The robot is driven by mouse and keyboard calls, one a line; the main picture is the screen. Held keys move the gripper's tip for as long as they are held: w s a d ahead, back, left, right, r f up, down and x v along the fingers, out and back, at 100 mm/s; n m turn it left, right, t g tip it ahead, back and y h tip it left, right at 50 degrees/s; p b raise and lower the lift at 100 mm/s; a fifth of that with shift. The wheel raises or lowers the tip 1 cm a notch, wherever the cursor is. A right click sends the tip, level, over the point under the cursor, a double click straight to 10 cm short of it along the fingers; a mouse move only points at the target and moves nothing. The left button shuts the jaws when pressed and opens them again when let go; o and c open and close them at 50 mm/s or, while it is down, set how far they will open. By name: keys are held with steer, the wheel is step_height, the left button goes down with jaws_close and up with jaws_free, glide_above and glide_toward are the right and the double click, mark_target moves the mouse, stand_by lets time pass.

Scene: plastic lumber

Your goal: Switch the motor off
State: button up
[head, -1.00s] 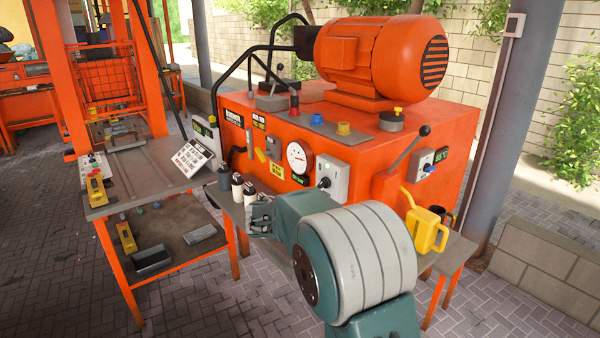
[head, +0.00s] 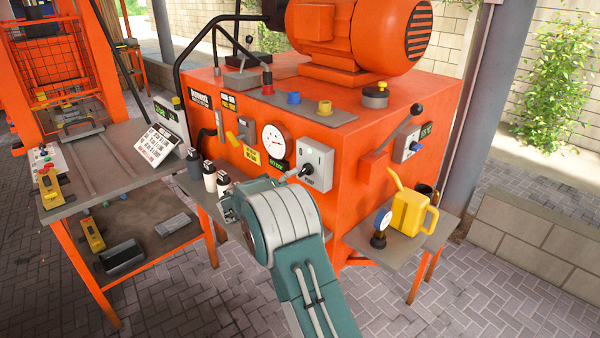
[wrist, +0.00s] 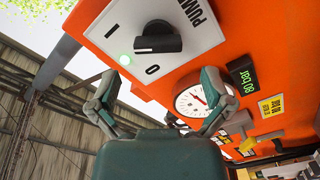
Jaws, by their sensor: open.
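The orange motor (head: 360,30) lies on top of the big orange machine. A grey switch box (head: 316,165) with a black rotary knob is on the front panel. The partly cut label starts with "PUM". Another grey box with a blue knob (head: 416,146) is on the machine's right part. My gripper (wrist: 160,85) is open and empty, its fingers apart and below the knob; in the head view my arm largely hides it.
A pressure gauge (head: 273,139) and small displays are left of the switch box. Bottles (head: 210,176) stand on a ledge near my gripper. A yellow watering can (head: 410,212) stands on the right shelf. A side table (head: 110,165) is at left.

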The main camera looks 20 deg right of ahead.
mark_target(301, 172)
steer(key=x, duration=0.4)
steer(key=shift+w+d, duration=0.1)
steer(key=shift+d, duration=0.2)
steer(key=shift+a, duration=0.1)
steer(key=c, duration=1)
